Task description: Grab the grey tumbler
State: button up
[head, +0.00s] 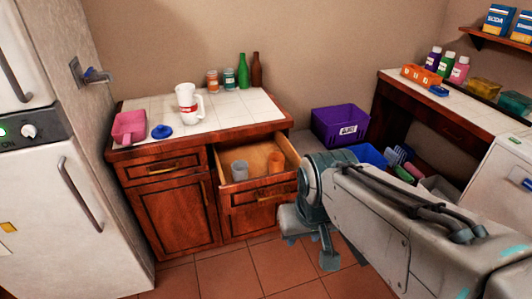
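The grey tumbler (239,171) stands in the open wooden drawer (283,184) of the brown cabinet, on the left side of the drawer. An orange-brown tumbler (276,163) stands in the same drawer to its right. My gripper (309,253) is to the right of and lower than the drawer in the picture, apart from the tumbler. Its two fingers point down with a gap between them, and nothing shows between them. Part of the gripper is hidden by its own body.
The tiled counter (222,122) above the drawer holds a white pitcher (187,105), a pink scoop (129,126), a blue lid (161,131), jars and bottles. A purple crate (340,125) stands right of the cabinet. A white fridge (50,190) stands at left. Floor before the cabinet is clear.

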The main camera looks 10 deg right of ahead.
aim_at(239, 168)
jog(key=u, duration=0.1)
jog(key=i, duration=1.3)
jog(key=z, duration=0.4)
